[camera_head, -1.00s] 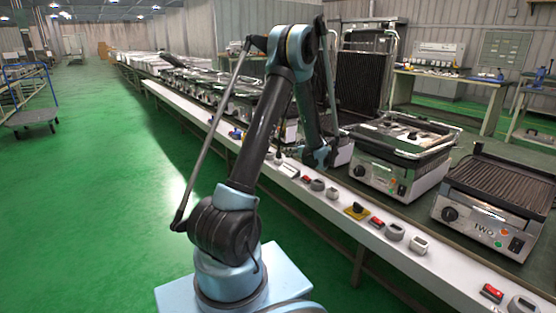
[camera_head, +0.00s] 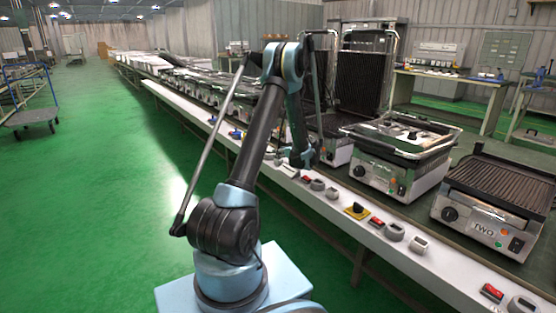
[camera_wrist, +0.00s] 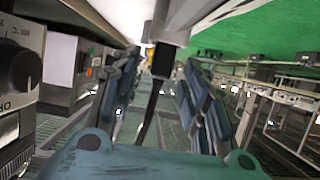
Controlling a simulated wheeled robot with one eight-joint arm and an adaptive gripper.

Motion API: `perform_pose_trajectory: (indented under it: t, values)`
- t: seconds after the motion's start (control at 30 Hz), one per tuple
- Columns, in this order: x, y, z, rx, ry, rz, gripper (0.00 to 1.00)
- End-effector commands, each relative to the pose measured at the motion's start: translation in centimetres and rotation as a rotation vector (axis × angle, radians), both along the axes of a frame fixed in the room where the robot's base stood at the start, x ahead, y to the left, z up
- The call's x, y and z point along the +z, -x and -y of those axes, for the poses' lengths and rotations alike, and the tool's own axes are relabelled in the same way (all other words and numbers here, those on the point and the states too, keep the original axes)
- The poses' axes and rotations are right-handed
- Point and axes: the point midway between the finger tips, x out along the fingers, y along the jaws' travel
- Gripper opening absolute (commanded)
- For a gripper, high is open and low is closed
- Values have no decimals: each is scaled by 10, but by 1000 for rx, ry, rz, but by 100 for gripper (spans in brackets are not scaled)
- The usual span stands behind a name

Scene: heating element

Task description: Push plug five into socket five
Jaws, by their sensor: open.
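My gripper (camera_head: 303,160) is low over the white rail in the head view. In the wrist view its two blue-grey fingers (camera_wrist: 160,85) stand apart, so it is open. A pale grey piece with a dark, rod-like or cable-like length (camera_wrist: 150,110) shows between the fingers, not gripped; I cannot tell whether it is plug five. The rail carries several small grey and white sockets or plugs, such as a grey one (camera_head: 394,231) and a white one (camera_head: 419,245). No number five is legible, and part of the rail near the gripper is hidden.
Red switches (camera_head: 492,292) and a yellow-based black knob (camera_head: 357,210) sit on the rail. Green floor at left is open, with a trolley (camera_head: 30,117).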

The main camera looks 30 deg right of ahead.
Motion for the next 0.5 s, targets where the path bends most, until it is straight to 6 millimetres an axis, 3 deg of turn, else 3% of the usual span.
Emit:
perform_pose_trajectory:
  t: [0.3, 0.47, 0.5]
  values:
    - [-3, -7, 0, -1, 0, 0, 39]
    - [-3, -7, 0, -1, 0, 0, 3]
    - [-3, -7, 0, -1, 0, 0, 0]
